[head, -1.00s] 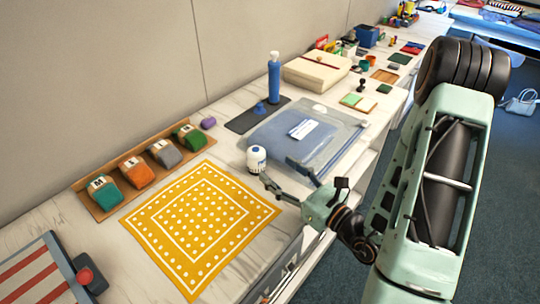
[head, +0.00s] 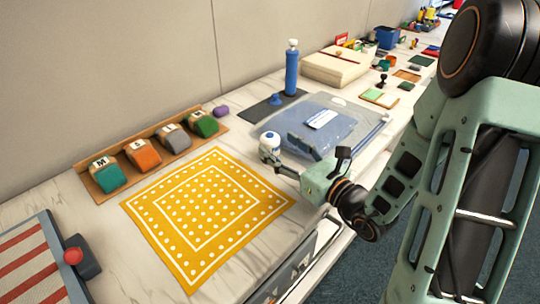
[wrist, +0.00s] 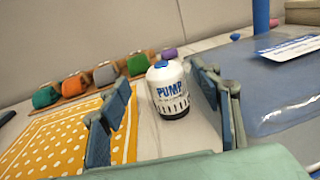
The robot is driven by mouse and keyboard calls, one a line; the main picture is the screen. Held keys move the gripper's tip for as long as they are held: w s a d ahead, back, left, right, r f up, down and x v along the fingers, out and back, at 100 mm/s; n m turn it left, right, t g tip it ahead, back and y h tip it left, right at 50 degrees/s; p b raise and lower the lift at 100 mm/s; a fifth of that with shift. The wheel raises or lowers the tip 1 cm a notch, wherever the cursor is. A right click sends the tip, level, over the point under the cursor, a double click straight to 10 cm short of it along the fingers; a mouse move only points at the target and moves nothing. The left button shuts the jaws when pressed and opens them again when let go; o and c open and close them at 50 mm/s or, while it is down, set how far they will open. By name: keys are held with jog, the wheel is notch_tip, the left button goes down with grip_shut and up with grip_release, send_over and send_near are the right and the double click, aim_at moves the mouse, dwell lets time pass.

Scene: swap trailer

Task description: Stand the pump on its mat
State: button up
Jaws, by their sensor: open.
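The pump (head: 270,141) is a small white bottle with a blue cap dot and a dark base. It stands on the pale worktop beside the yellow dotted cloth. In the wrist view the pump (wrist: 168,90) shows the word PUMP and sits between the two fingers of my gripper (wrist: 163,104). My gripper (head: 286,151) is open, with a finger on either side of the pump and visible gaps there. A dark grey mat (head: 252,122) lies behind, bearing a tall blue bottle and a small blue piece. I cannot tell if that mat is the pump's.
The yellow cloth (head: 208,210) lies left of the pump. A clear bag with blue fabric (head: 345,133) lies to its right. Behind are a wooden tray (head: 84,176) of coloured rolls, a purple item (head: 221,111) and the blue bottle (head: 291,70).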

aim_at(277, 143)
jog(key=shift+w+a, duration=0.1)
jog(key=x, duration=0.5)
jog(key=shift+w+f+b, duration=0.2)
jog(key=shift+f+b, duration=0.05)
jog(key=shift+b, duration=0.1)
grip_shut()
